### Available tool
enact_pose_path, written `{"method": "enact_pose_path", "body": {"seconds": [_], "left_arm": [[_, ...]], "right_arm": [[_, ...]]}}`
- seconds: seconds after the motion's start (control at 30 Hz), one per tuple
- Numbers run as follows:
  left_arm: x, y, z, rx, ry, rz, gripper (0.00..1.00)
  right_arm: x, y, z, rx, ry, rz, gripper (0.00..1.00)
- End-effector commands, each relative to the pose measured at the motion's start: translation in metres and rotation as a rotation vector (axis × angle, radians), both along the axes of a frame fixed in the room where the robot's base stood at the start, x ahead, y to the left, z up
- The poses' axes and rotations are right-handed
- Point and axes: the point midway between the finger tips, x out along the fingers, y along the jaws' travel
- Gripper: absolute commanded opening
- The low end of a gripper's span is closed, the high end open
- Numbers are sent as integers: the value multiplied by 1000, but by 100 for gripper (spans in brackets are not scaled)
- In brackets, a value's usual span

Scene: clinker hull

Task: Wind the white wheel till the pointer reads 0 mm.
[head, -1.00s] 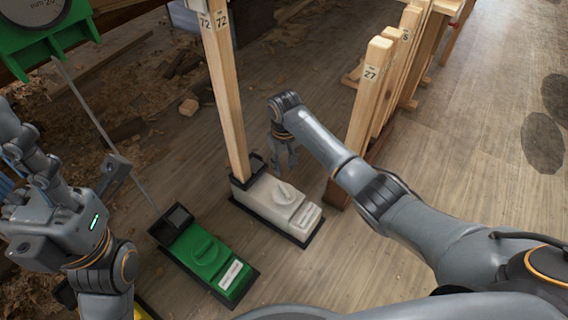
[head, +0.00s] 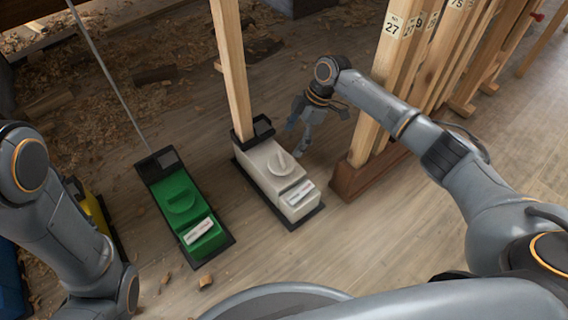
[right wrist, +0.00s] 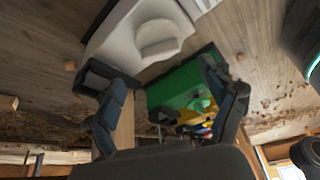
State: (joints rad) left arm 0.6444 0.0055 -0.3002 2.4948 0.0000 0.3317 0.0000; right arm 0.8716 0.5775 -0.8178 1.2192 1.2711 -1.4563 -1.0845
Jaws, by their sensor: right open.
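The white wheel (head: 281,163) is a round knob with a raised grip bar on top of a white unit (head: 262,174) on the floor. My right gripper (head: 305,122) hangs above and beyond the wheel, a little to its right, apart from it. In the right wrist view the wheel (right wrist: 158,38) shows at the top, beyond the spread fingers of the open, empty right gripper (right wrist: 168,110). My left arm enters at the left of the head view, but its gripper is not in view.
A green unit (head: 182,205) with its own knob stands left of the white one, with a yellow unit (head: 95,212) farther left. A wooden post (head: 232,75) rises from the white unit's far end. Numbered timbers (head: 385,80) stand close right of my right gripper.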

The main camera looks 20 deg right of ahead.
Motion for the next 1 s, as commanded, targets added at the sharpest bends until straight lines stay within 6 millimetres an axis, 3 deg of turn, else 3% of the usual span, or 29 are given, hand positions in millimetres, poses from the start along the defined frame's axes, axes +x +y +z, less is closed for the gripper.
{"method": "enact_pose_path", "body": {"seconds": [0.27,0.6,0.9,0.93,1.0], "left_arm": [[-10,0,-10,2,-26,1,40],[-12,0,-44,2,-32,1,40],[-12,-1,-44,2,-33,0,40],[-12,-1,-44,2,-33,0,40],[-12,-1,-44,2,-33,0,40]], "right_arm": [[0,8,-22,7,-6,18,83],[2,26,-66,5,-7,16,83],[2,29,-68,5,-7,15,83],[2,29,-68,6,-6,15,81],[2,29,-68,6,-6,15,67]]}}
